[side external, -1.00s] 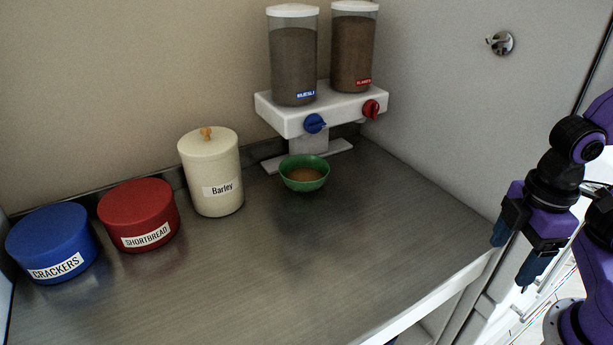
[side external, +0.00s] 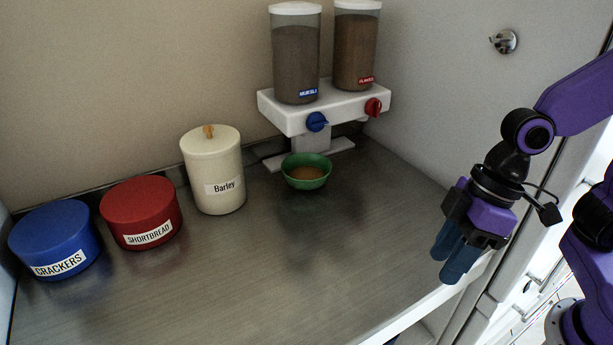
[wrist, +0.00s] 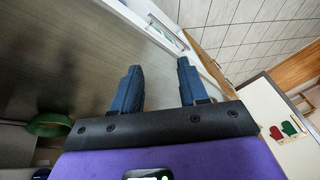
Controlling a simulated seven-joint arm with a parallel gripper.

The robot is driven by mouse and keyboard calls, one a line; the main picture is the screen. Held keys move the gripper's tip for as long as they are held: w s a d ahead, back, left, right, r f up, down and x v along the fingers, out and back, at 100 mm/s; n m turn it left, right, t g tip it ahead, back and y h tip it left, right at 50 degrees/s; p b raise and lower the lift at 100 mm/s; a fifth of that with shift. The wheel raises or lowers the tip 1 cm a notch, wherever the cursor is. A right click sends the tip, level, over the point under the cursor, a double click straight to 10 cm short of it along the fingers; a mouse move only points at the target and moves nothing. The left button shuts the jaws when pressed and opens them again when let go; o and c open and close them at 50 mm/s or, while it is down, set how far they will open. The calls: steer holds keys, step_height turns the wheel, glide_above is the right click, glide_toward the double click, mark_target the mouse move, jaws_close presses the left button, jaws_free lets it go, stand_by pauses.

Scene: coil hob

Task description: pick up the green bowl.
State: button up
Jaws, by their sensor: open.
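The green bowl (side external: 306,171) stands upright on the metal counter below the cereal dispenser, with something brown inside it. Part of its green rim also shows at the left edge of the wrist view (wrist: 48,125). My gripper (side external: 451,265) is at the right, over the counter's front right corner, well apart from the bowl. Its two blue fingers are apart with nothing between them in the wrist view (wrist: 160,85).
A white dispenser (side external: 325,108) with two filled hoppers and blue and red knobs stands behind the bowl. A cream Barley canister (side external: 213,170), a red Shortbread tin (side external: 141,212) and a blue Crackers tin (side external: 55,240) stand at left. The middle counter (side external: 300,270) is clear.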

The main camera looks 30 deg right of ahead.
steer(key=w+a+r+m+t+y, duration=0.3)
steer(key=w+a+m+y, duration=0.1)
steer(key=w+a, duration=0.9)
steer(key=w+a+r+m+t+h, duration=0.1)
steer(key=w+a+m+t, duration=0.25)
steer(key=w, duration=0.35)
steer(key=w+a+m+t, duration=0.3)
steer(key=w+a+m, duration=0.1)
steer(key=w, duration=0.4)
steer(key=w+d+f+m+t+h, duration=0.3)
steer(key=w+d+f+m+h, duration=0.1)
steer(key=w+m+h, duration=0.4)
steer(key=s+d+f+m+g+h, duration=0.4)
steer(key=d+f+m+g+h, duration=0.25)
steer(key=d+h, duration=0.3)
steer(key=shift+t+h, duration=0.45)
steer(key=shift+t, duration=0.05)
steer(key=x, duration=1.6)
steer(key=shift+w+f, duration=0.2)
steer(key=shift+w, duration=0.35)
steer(key=shift+a, duration=0.1)
jaws_close()
